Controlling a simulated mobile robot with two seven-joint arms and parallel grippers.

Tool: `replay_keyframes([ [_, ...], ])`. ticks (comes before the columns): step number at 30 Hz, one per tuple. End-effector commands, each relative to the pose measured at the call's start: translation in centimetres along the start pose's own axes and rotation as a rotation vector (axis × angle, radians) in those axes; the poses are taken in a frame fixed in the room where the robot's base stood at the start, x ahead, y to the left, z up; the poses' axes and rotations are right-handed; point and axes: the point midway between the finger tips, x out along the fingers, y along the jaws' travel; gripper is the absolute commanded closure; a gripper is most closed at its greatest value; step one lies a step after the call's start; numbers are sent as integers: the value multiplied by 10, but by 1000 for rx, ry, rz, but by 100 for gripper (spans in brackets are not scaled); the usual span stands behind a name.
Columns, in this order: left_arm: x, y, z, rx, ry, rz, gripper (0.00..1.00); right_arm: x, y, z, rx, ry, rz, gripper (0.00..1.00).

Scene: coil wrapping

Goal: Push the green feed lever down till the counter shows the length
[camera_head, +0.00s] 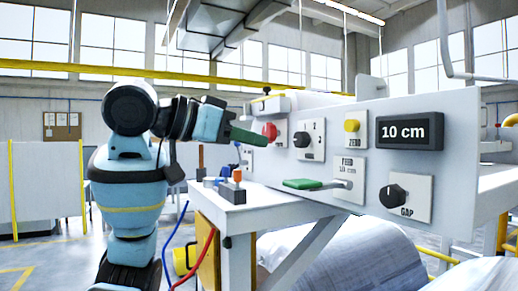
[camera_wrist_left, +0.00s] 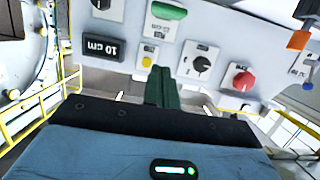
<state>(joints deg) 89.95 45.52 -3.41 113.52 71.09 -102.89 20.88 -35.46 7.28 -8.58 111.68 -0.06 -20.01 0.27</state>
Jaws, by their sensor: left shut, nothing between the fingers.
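The green feed lever (camera_head: 302,184) sticks out to the left from its grey plate (camera_head: 352,168) marked FEED, low on the white panel. It lies about level. It also shows at the top of the left wrist view (camera_wrist_left: 168,10). The counter (camera_head: 404,130) is a dark display reading 10 cm, and it shows in the left wrist view (camera_wrist_left: 103,48) too. My left gripper (camera_head: 262,138) is shut and empty. Its dark green fingers are up and to the left of the lever, apart from it, and look close to the red button in the head view. My right gripper is out of view.
The panel also bears a red button (camera_head: 270,131), a black selector (camera_head: 302,139), a yellow ZERO button (camera_head: 352,125) and a black GAP knob (camera_head: 395,196). A large pale roll (camera_head: 365,262) lies underneath.

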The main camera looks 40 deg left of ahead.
Motion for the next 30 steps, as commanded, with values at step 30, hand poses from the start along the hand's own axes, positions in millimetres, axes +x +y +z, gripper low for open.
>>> replay_keyframes([
  [30, 92, 0, 39, 0, 0, -1, 100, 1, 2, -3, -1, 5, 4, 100],
])
